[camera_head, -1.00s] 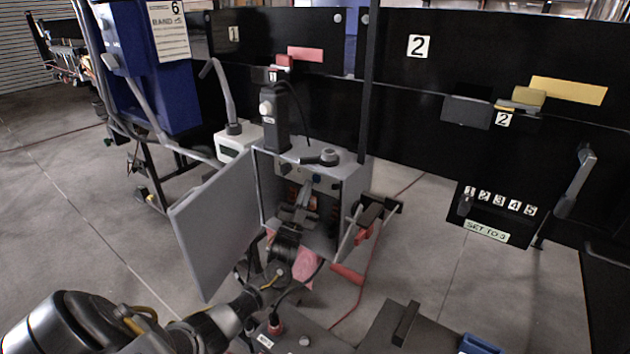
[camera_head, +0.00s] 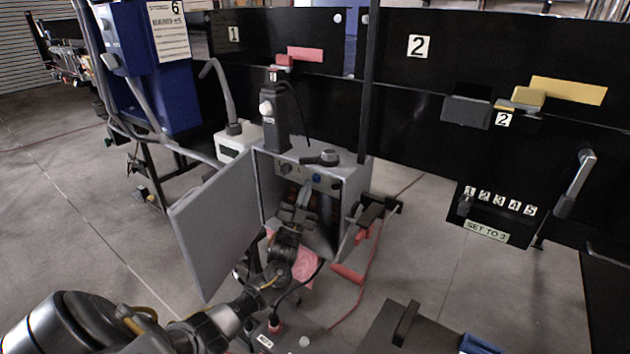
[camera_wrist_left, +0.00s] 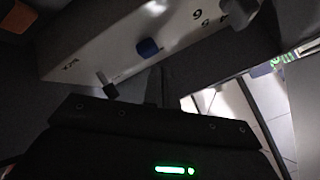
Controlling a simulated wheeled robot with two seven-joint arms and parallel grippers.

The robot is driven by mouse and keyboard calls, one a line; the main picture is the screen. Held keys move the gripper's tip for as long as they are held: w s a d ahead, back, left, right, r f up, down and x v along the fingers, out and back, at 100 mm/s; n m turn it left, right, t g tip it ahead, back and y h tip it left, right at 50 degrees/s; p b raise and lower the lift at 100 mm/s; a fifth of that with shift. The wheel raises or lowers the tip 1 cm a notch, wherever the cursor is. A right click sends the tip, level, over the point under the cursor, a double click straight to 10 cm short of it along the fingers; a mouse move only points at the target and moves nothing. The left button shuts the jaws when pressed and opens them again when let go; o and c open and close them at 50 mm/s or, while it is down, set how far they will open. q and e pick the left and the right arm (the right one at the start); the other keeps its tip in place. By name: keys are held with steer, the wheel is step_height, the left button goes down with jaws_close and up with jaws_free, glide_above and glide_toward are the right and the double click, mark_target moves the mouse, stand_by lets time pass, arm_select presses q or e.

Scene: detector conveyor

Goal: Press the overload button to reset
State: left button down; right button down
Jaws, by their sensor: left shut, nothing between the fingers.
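A grey cabinet (camera_head: 350,205) stands open in the head view, with a control panel (camera_head: 334,187) near the top of its opening. The panel carries a blue button (camera_head: 316,178) among dark knobs. I cannot read which control is marked overload. My left gripper (camera_head: 303,192) is shut and empty, reaching into the cabinet just below and left of the blue button. In the left wrist view the pale panel (camera_wrist_left: 100,53) shows the blue button (camera_wrist_left: 148,47), a small lever and knobs, above the dark gripper body. Contact cannot be told. My right gripper is not in view.
The cabinet's open door (camera_head: 215,225) stands close to the left of my arm. A red-handled clamp-like tool (camera_head: 365,225) is to the right of the cabinet. Black conveyor panels (camera_head: 410,135) rise behind.

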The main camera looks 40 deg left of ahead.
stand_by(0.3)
arm_select(q)
steer(key=shift+w+b, duration=0.35)
steer(key=shift+w, duration=0.1)
steer(key=shift+w+b, duration=0.45)
steer(key=shift+w, duration=0.05)
stand_by(0.8)
steer(key=shift+s, duration=0.2)
steer(key=shift+s+p, duration=0.6)
steer(key=shift+s, duration=0.1)
steer(key=shift+s, duration=0.1)
